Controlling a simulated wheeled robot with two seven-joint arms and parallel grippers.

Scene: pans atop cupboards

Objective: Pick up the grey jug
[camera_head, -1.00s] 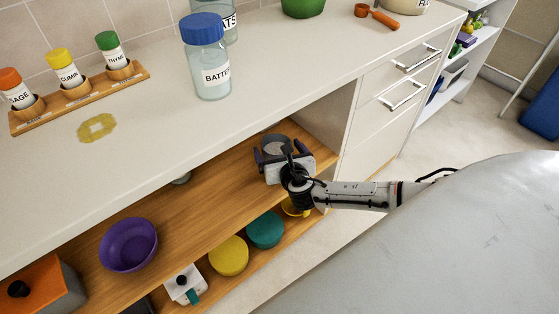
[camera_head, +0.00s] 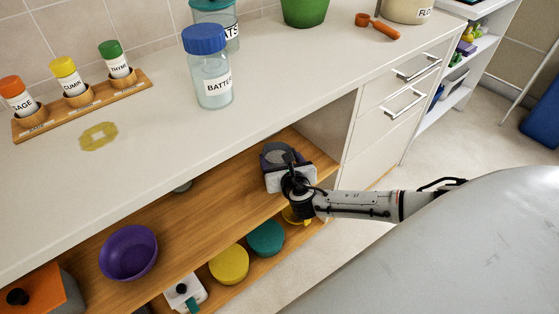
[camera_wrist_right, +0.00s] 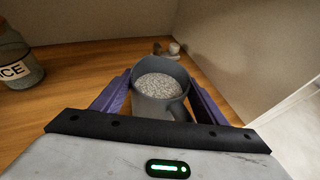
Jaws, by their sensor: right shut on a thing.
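The grey jug (camera_wrist_right: 161,84) stands upright on the wooden cupboard shelf, with speckled grey contents showing inside. In the head view the jug (camera_head: 276,153) is mostly hidden behind my right gripper. My right gripper (camera_head: 277,158) reaches into the open shelf from the right. In the right wrist view its purple fingers (camera_wrist_right: 160,95) lie on both sides of the jug, shut on it. I cannot tell whether the jug is clear of the shelf. My left gripper does not show.
The counter (camera_head: 300,75) overhangs the shelf (camera_head: 215,205). A purple bowl (camera_head: 128,252) sits on the shelf at left. A labelled jar (camera_wrist_right: 17,60) stands left of the jug, and a small grey object (camera_wrist_right: 173,50) lies behind it. A side wall (camera_wrist_right: 255,50) rises close at right.

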